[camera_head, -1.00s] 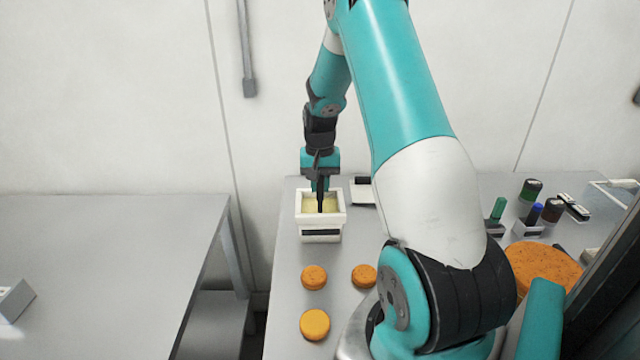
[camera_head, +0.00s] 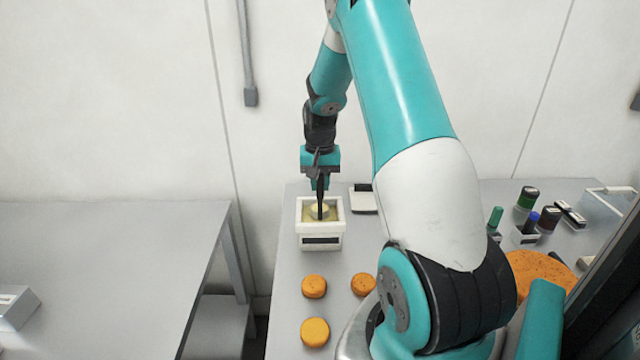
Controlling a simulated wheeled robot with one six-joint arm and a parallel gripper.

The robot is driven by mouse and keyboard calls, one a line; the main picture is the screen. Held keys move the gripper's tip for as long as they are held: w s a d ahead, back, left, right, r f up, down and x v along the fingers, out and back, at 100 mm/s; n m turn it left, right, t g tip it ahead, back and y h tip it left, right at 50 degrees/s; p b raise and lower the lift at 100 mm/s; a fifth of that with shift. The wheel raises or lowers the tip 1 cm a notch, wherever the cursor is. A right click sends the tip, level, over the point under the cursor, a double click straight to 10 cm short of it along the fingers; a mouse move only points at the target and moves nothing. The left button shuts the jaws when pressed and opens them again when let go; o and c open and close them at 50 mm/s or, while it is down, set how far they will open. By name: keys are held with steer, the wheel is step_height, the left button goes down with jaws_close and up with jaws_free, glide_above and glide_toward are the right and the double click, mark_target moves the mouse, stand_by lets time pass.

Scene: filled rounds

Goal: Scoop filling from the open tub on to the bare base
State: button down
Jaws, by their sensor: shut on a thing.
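The open tub (camera_head: 321,242) is a white square box with a dark label on its front, standing on the grey table. Pale yellow filling (camera_head: 332,211) shows inside it, with a lighter lump around the tool. My gripper (camera_head: 320,182) is above the tub, shut on a thin dark scoop (camera_head: 320,208) that points down into the filling. The scoop's lower end is hidden. Two orange-brown rounds, left (camera_head: 314,286) and right (camera_head: 363,284), lie in front of the tub. A round with a smoother yellow-orange top (camera_head: 315,332) lies nearer. I cannot tell for certain which is bare.
A white and dark flat item (camera_head: 363,201) lies right of the tub. Dark, green and blue capped containers (camera_head: 528,197) stand at the right, near a large orange disc (camera_head: 540,272). My arm hides the table's middle. A separate grey table (camera_head: 100,270) is at the left.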

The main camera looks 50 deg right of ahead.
steer(key=shift+r+p, duration=1.8)
steer(key=shift+r, duration=0.85)
steer(key=shift+s+f, duration=0.1)
